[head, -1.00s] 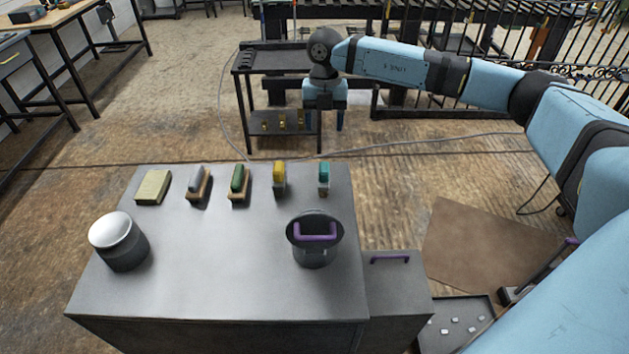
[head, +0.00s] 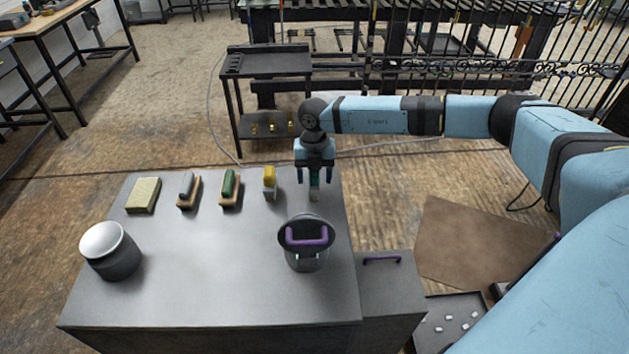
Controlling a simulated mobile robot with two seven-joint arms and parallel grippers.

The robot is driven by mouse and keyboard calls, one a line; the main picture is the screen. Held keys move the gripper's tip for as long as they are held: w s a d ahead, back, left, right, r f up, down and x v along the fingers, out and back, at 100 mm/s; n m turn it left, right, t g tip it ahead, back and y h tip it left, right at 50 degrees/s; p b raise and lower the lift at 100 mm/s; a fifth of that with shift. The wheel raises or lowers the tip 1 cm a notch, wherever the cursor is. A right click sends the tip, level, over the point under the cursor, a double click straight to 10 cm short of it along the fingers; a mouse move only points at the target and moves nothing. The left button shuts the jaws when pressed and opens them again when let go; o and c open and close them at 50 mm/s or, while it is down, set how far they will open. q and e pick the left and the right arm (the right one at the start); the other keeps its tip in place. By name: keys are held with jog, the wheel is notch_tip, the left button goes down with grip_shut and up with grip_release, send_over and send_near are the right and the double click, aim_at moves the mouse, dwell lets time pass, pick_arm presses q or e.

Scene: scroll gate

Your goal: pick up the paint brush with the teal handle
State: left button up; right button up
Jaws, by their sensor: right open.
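The teal-handled paint brush (head: 315,192) stands at the far right corner of the grey table. Its upper part is mostly hidden behind and between the fingers of my right gripper (head: 315,180). The right gripper points down, open, with one finger on each side of the brush. I cannot tell whether the fingers touch it. A yellow-handled brush (head: 269,180) stands just to the left. My left gripper is not in view.
A dark pot with a purple handle (head: 306,247) stands in front of the teal brush. A lidded can (head: 109,250) is at left.

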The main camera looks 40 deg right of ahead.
jog(key=shift+f, duration=0.45)
jog(key=shift+c, duration=0.4)
jog(key=c, duration=0.9)
jog(key=shift+r, duration=0.2)
jog(key=shift+c, duration=0.2)
notch_tip(320, 180, up, 20)
jog(key=shift+b, duration=0.45)
jog(key=shift+f, duration=0.15)
